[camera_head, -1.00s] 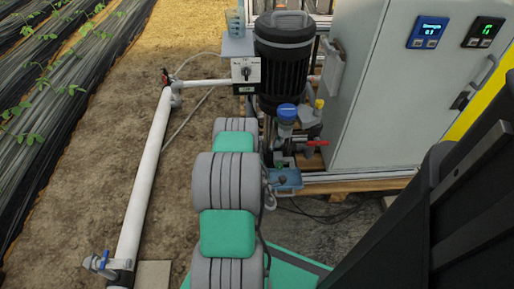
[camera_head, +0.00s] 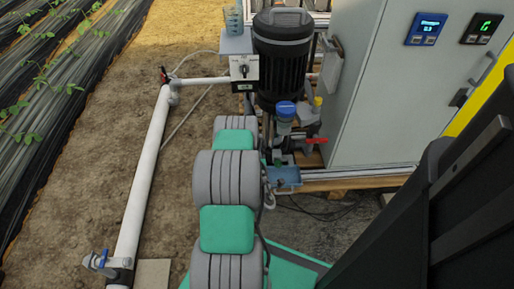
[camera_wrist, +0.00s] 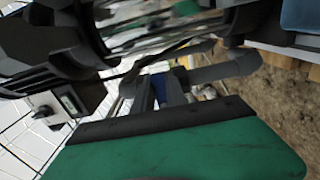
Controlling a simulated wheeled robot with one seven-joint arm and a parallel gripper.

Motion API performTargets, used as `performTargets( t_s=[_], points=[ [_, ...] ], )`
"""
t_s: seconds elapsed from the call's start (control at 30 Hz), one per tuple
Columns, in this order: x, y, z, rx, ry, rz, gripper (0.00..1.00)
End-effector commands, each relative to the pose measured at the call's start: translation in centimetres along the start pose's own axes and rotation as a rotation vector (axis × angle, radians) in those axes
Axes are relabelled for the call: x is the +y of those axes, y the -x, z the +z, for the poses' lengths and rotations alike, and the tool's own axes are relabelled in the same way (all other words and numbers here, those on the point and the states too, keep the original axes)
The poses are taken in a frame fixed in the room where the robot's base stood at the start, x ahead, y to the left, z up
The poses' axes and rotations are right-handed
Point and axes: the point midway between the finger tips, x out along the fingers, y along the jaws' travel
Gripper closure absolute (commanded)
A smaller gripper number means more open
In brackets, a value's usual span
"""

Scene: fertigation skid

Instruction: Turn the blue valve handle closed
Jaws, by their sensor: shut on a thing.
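In the wrist view my gripper (camera_wrist: 181,77) has its grey fingers close together. A small dark blue piece, the blue valve handle (camera_wrist: 181,74), shows between them, mostly covered by the fingers. Its exact angle cannot be told. In the head view my grey and green arm reaches forward to the foot of the skid, and the fingertips and the held handle cannot be made out there. Another valve with a blue lever (camera_head: 103,261) sits on the white pipe at lower left, apart from my arm.
A black pump motor (camera_head: 283,55) with a blue cap below it stands beyond my arm. A red handle (camera_head: 316,140) is just right of it. A grey cabinet (camera_head: 375,100) stands at right. A white pipe (camera_head: 148,180) runs along the left, with bare soil between.

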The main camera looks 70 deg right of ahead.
Motion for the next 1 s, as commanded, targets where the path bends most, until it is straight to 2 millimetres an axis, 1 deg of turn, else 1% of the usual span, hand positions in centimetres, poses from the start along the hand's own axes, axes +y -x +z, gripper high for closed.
performTargets(
  t_s=[0.07,0.1,0.3,0.37,0.57,0.67,0.77,0.9,1.0],
  points=[
    [-0.1,0.1,-0.1,0.001,-0.003,-0.001,1.00],
    [-0.1,0.1,-0.1,0.001,-0.003,-0.001,0.82],
    [-0.1,0.0,0.0,0.001,-0.001,-0.001,0.66],
    [0.0,0.0,0.0,0.000,-0.001,-0.001,0.62],
    [0.0,0.0,0.0,0.000,0.000,0.000,0.62],
    [0.1,0.5,0.0,0.000,-0.001,-0.001,0.62],
    [0.1,1.9,0.1,-0.001,-0.001,-0.002,0.62],
    [0.2,4.9,0.0,-0.001,-0.003,-0.003,0.62],
    [0.1,6.7,0.0,-0.001,-0.001,-0.003,0.62]
  ],
)
